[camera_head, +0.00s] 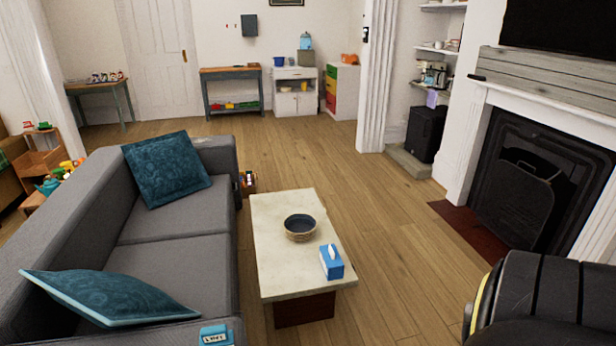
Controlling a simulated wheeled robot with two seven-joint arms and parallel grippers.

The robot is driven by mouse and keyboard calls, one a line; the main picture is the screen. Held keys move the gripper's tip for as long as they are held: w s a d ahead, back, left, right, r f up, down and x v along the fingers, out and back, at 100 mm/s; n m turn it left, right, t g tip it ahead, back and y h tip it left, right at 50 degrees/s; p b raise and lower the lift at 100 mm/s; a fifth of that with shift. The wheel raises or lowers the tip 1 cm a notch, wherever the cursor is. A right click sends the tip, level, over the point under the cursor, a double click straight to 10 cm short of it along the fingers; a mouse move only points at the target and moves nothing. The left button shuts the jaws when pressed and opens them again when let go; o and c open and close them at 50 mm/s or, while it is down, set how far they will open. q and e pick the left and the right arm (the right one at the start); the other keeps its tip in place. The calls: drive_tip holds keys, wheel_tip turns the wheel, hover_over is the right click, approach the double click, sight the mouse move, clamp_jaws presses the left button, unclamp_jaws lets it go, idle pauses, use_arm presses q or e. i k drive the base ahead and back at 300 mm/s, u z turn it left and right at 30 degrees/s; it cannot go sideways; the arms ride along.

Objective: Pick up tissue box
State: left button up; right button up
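A blue tissue box (331,262) with a white tissue sticking out of its top stands on the coffee table (275,222). It is near the table's front right corner. A round dark bowl with a woven outside (300,228) stands just behind and left of the box, apart from it. Neither of my grippers shows in the head view.
A grey sofa (165,257) with teal cushions runs along the table's left side. A black armchair (545,300) fills the front right corner. A fireplace (525,175) is at the right. Open wooden floor (390,250) lies right of the table and behind it.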

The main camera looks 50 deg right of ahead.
sight(332, 264)
drive_tip(key=z, duration=1.75)
